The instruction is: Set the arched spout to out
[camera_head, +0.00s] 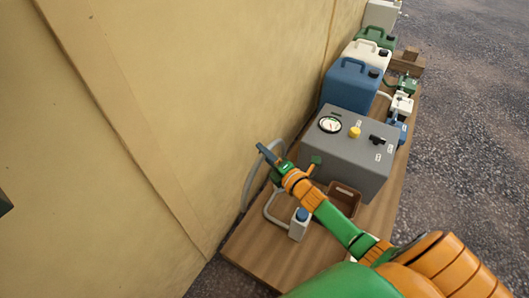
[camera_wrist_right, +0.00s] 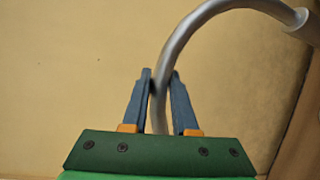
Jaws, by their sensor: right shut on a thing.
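The arched spout is a bare grey metal tube. In the head view its tube (camera_head: 246,190) curves up beside the tan wall, left of the grey machine box (camera_head: 345,155). In the right wrist view the spout (camera_wrist_right: 172,42) rises from between the fingers and bends over to the right into a thicker sleeve. My right gripper (camera_head: 267,153) is shut on the spout, with its blue fingers on either side of the tube in the right wrist view (camera_wrist_right: 160,82). The arm hides part of the spout's foot. My left gripper is not in view.
The box carries a dial (camera_head: 330,125), a yellow knob (camera_head: 354,132) and a black switch (camera_head: 377,139). Blue (camera_head: 351,85), cream and green canisters stand behind.

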